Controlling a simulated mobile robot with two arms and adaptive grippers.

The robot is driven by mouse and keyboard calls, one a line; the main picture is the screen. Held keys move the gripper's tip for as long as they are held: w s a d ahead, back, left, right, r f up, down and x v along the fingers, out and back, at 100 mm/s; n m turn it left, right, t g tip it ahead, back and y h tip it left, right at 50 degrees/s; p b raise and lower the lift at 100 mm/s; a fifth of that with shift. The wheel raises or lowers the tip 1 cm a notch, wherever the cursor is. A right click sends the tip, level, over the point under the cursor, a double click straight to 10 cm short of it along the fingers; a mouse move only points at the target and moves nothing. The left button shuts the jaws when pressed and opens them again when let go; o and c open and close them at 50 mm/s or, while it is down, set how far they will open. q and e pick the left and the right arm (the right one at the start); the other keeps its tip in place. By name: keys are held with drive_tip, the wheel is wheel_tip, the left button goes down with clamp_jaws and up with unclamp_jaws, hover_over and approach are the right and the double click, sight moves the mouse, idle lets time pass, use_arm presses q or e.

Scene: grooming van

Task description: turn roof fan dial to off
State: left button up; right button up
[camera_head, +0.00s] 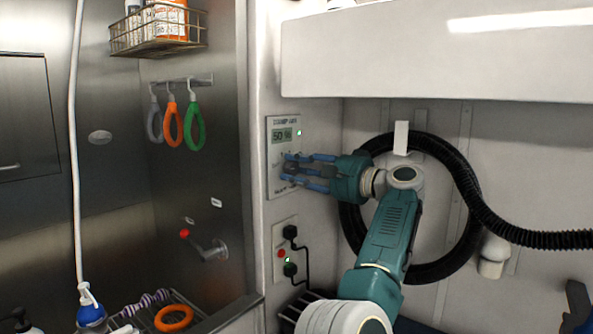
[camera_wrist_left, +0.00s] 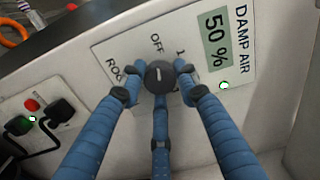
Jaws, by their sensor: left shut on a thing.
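The roof fan dial (camera_wrist_left: 159,76) is a black round knob with a pale pointer mark, seen in the left wrist view. It sits on a white control panel (camera_head: 283,130) under a display reading 50 %. The labels OFF and 1 are printed beside the dial; I cannot tell exactly which one the mark points at. My left gripper (camera_head: 288,168) has its blue fingers at the panel. In the left wrist view the gripper (camera_wrist_left: 157,74) is shut on the dial, with fingers on both sides and a third below. Part of the lettering is hidden. My right gripper is not in view.
Below the panel is a socket plate (camera_head: 285,255) with black plugs, a cord and a red button. A coiled black hose (camera_head: 467,190) hangs behind my arm. A white cabinet (camera_head: 430,50) overhangs above. A steel tub wall (camera_head: 200,130) stands left.

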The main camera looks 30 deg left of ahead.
use_arm(q)
drive_tip(key=shift+r, duration=0.1)
idle(0.3)
drive_tip(key=o, duration=0.9)
drive_tip(key=shift+c, duration=0.2)
drive_tip(key=shift+o, duration=1.3)
drive_tip(key=shift+w, duration=0.15)
drive_tip(key=d, duration=1.2)
drive_tip(key=shift+s, duration=0.45)
